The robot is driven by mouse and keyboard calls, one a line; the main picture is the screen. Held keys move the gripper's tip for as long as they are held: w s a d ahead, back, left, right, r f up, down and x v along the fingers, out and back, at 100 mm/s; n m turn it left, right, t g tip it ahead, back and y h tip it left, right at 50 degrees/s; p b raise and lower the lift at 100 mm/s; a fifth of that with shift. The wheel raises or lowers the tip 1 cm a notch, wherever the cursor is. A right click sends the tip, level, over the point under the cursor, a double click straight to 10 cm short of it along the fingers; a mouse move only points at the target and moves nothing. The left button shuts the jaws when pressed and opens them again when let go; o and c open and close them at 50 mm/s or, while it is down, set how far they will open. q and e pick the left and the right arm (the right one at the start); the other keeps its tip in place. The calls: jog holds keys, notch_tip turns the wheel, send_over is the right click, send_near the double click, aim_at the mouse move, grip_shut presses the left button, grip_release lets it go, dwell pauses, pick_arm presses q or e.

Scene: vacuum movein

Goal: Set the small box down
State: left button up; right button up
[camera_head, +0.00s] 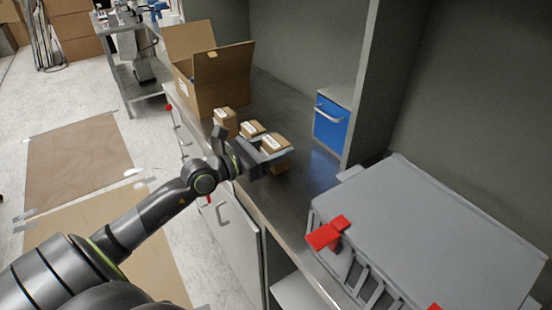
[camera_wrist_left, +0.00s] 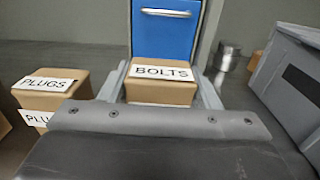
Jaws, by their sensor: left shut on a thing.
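My left gripper (camera_head: 277,156) reaches over the metal counter from the left and is shut on a small brown cardboard box (camera_head: 274,143). In the left wrist view this box (camera_wrist_left: 162,91) has a white label reading BOLTS and sits between the two fingers (camera_wrist_left: 161,86). It looks upright, with its lower part showing below the finger in the head view. Whether its base touches the counter (camera_head: 316,175) I cannot tell. My right gripper is not in view.
Two similar boxes stand to the left, one (camera_head: 251,128) close by and another (camera_head: 225,121) farther back. The nearer one reads PLUGS (camera_wrist_left: 45,88) in the wrist view. Beyond is an open carton (camera_head: 222,82). A blue drawer (camera_head: 331,125) and a grey case (camera_head: 430,235) are to the right.

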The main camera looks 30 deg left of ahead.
pick_arm(q)
jog(key=shift+f, duration=0.9)
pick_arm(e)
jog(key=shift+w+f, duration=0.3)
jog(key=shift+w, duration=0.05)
pick_arm(q)
jog(key=shift+f+b, duration=0.1)
jog(key=shift+b, duration=0.25)
jog(key=o, duration=1.1)
